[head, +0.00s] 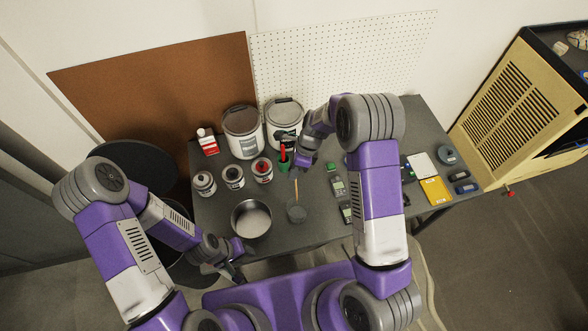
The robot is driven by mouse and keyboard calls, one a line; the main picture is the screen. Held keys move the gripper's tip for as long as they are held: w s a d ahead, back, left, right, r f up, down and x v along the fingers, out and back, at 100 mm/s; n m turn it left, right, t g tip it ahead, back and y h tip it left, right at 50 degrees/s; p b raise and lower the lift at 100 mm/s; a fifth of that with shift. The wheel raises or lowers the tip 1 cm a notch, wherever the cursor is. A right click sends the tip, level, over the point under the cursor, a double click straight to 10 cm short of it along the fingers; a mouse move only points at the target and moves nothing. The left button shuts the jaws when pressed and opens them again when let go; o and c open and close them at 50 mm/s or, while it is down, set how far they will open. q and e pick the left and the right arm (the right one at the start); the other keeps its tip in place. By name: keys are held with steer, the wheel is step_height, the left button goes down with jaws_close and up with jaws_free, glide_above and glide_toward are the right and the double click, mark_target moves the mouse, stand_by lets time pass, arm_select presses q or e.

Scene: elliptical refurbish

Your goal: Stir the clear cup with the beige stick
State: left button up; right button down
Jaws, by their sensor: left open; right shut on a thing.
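The clear cup (297,214) stands on the grey table, right of a round metal bowl (251,231). It looks dark and see-through. The thin beige stick (296,189) is nearly upright, with its lower end at the cup's mouth; I cannot tell how deep it reaches. My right gripper (295,175) is above the cup, shut on the stick's upper part. My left gripper (239,279) is open and empty, low at the table's front edge, in front of the bowl.
Two large paint cans (242,146) stand at the back, with several small cans (233,183) and a red-and-white bottle (208,148) at the left. Green-and-grey meters (338,187) lie right of the cup, partly behind my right arm. A yellow item (435,190) lies farther right.

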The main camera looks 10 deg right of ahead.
steer(key=shift+r+p, duration=1.25)
steer(key=shift+r, duration=0.35)
steer(key=shift+r+p, duration=0.5)
steer(key=shift+r, duration=0.45)
steer(key=shift+f, duration=0.1)
